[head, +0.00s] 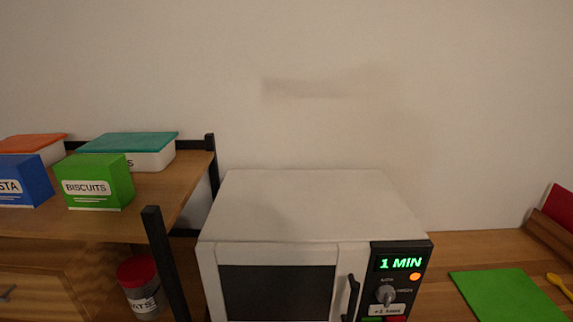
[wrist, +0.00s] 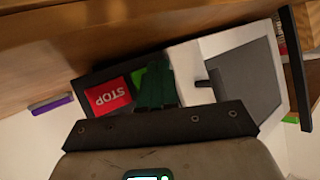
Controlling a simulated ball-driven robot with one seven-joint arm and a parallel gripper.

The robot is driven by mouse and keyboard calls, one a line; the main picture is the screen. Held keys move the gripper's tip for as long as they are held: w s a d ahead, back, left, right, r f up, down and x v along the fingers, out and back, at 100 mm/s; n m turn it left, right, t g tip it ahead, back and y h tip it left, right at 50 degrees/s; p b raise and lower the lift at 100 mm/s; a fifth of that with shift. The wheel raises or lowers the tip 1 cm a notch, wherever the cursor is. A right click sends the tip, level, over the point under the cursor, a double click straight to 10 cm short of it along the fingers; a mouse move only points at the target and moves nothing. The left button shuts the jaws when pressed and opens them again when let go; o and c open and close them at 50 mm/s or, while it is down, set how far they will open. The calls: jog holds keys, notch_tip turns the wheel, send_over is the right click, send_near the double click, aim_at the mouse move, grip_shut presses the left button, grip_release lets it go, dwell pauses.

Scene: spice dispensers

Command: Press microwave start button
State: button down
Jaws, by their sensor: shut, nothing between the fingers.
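The white microwave (head: 310,207) stands on the wooden counter, its door closed. Its black control panel (head: 385,272) shows a green "1 MIN" display (head: 401,264) and a lit orange light. The top of a green button (head: 372,319) and a red button (head: 398,319) show at the bottom picture edge. In the wrist view, upside down, the red STOP button (wrist: 107,96) is clear and the green start button (wrist: 138,77) is partly hidden behind my gripper (wrist: 156,80). My gripper is shut and empty, its tips over or beside the green button. I cannot tell whether they touch.
A wooden shelf (head: 186,196) with black posts stands left of the microwave, holding a green biscuits box (head: 99,182), a blue box (head: 25,181) and lidded containers. A red-lidded jar (head: 140,287) sits below. A green board (head: 508,295) lies on the counter to the right.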

jog(key=shift+s, duration=0.1)
jog(key=s+p, duration=0.2)
jog(key=s, duration=0.3)
jog(key=shift+s, duration=0.4)
dwell(0.6)
